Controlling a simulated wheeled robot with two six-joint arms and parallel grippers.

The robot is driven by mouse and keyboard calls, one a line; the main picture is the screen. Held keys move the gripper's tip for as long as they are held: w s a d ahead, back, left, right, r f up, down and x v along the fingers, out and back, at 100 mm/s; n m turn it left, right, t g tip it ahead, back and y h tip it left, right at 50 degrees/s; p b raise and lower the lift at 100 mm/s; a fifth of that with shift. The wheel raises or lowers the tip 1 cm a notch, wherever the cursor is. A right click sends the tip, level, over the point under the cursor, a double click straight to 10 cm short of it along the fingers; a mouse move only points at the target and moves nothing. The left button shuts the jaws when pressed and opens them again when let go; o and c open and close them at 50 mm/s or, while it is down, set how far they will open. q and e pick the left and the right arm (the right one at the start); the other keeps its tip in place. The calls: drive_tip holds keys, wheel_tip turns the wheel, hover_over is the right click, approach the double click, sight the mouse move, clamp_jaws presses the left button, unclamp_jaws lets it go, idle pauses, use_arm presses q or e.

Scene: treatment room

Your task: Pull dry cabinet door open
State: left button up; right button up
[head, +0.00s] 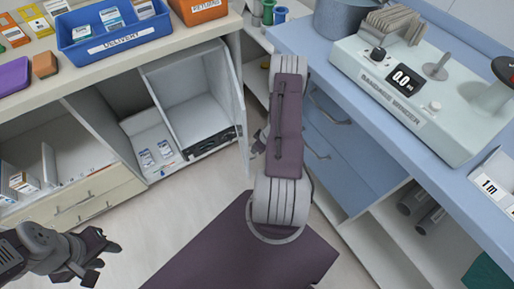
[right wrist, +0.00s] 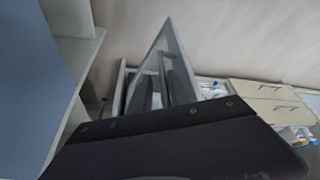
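The dry cabinet appears as a pale compartment (head: 192,108) under the counter in the head view, with its inside showing. In the right wrist view a grey-framed door panel (right wrist: 178,62) stands out at an angle from the cabinet front, with a bar handle on it; it looks partly open. My right gripper (head: 259,141) is mostly hidden behind my own forearm, just right of the compartment. Its fingers are not clear, and I cannot tell whether it touches the door. My left gripper (head: 91,257) is open and empty at lower left, apart from the cabinet.
A blue delivery tray (head: 113,39) and orange returns bin (head: 199,9) stand on the counter. Beige drawers (head: 80,203) are at left. A blue counter with a bandage winder (head: 415,95) and blue drawers (head: 340,150) flank my right arm. Open floor lies in front of the cabinet.

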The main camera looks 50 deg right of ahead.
idle(0.4)
drive_tip(key=p+v, duration=0.4)
drive_tip(key=v, duration=0.5)
